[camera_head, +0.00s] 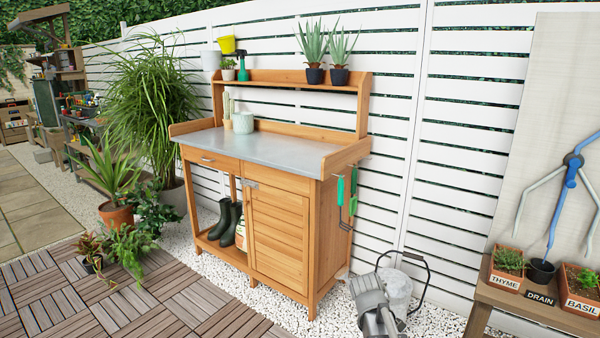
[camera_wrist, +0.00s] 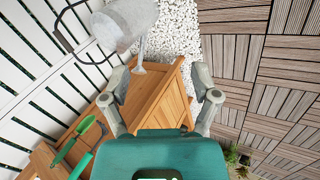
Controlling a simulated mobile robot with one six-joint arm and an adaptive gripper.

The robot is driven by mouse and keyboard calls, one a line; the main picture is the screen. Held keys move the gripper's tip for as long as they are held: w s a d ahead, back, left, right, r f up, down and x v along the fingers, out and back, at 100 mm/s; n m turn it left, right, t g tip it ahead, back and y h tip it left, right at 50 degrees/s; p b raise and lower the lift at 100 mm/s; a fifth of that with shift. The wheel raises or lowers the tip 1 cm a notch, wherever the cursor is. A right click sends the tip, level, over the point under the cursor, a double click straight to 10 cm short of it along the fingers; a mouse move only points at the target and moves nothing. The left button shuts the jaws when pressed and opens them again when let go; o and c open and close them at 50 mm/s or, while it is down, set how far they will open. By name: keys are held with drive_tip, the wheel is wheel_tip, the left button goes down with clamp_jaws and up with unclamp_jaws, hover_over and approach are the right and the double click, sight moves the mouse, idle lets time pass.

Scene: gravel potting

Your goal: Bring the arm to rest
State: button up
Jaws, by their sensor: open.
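My gripper (camera_wrist: 168,72) shows in the wrist view, with its two grey fingers spread wide apart above the teal palm. It is open, and nothing is between the fingers. Behind the fingers, part of the wooden potting bench (camera_wrist: 158,100) and white gravel show, apparently some way off. I cannot make out my gripper clearly in the head view.
A galvanised can (camera_head: 396,292) with a dark handle stands on gravel right of the bench; it also shows in the wrist view (camera_wrist: 125,22). Green-handled tools (camera_head: 341,191) hang on the bench's side. A planter rack (camera_head: 530,308) stands at right.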

drive_tip(key=s+a+f+m+g+y, duration=0.1)
drive_tip(key=s+a+m+g+y, duration=0.2)
drive_tip(key=s, duration=0.5)
drive_tip(key=s+a+f+m+g+y, duration=0.1)
drive_tip(key=s+a+m+g, duration=0.1)
drive_tip(key=s+m, duration=0.4)
wheel_tip(320, 180, up, 33)
drive_tip(key=s+n+p, duration=0.1)
drive_tip(key=p, duration=3.2)
drive_tip(key=shift+a+f, duration=0.15)
drive_tip(key=shift+f, duration=0.05)
idle(1.7)
